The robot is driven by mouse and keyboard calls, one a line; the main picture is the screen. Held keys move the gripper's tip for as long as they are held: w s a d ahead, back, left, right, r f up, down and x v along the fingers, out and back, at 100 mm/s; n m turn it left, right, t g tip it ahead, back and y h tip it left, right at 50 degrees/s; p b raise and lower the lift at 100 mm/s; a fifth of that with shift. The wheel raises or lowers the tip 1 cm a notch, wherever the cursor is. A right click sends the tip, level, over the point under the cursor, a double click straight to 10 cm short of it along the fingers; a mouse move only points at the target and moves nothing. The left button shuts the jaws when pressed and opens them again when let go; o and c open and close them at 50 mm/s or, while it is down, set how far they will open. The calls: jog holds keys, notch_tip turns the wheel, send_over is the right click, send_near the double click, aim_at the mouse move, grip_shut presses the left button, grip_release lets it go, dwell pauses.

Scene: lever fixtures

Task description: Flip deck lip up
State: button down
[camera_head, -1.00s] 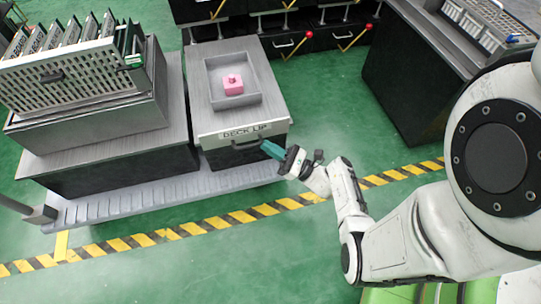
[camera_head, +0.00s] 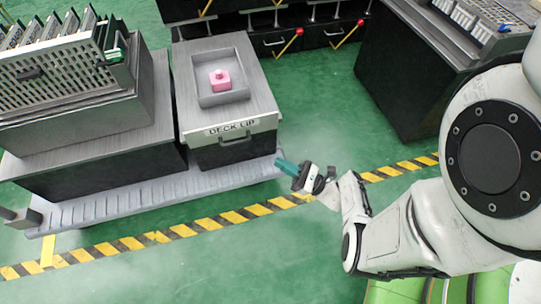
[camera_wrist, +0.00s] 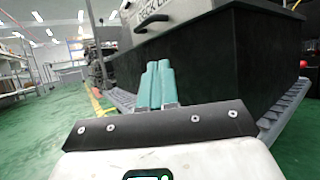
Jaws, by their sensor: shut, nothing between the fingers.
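The deck lip (camera_head: 231,130) is a pale panel labelled "DECK LIP" on the front of the grey-topped unit. It hangs down, with a dark handle (camera_head: 236,139) below the label. In the wrist view the lip (camera_wrist: 168,14) and its handle (camera_wrist: 153,22) are at the top, partly cut off by the frame edge. My gripper (camera_head: 279,163) is right of and below the handle, apart from it. Its teal fingers (camera_wrist: 155,85) are together, with nothing between them, in front of the unit's dark body.
A pink block (camera_head: 220,80) sits in the recessed tray on the unit. A rack of cards (camera_head: 62,62) stands to the left. A grey ribbed platform (camera_head: 110,205) runs along the base. Green floor with a yellow-black stripe (camera_head: 234,217) lies in front.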

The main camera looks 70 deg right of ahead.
jog(key=shift+v, duration=1.45)
jog(key=s+a+f+n+g+y+p, duration=0.15)
jog(key=a+n+g+y, duration=0.25)
jog(key=a+n+g, duration=0.65)
jog(key=a+f+n+g+y, duration=0.2)
jog(key=a+n+g+y, duration=0.35)
jog(key=n+g, duration=0.75)
notch_tip(320, 180, up, 51)
jog(key=d+n+t+h+p, duration=0.1)
jog(key=n+h+p, duration=0.9)
jog(key=p, duration=2.8)
jog(key=shift+w+f+n+p, duration=0.2)
jog(key=shift+n+p, duration=0.15)
jog(key=shift+n, duration=0.6)
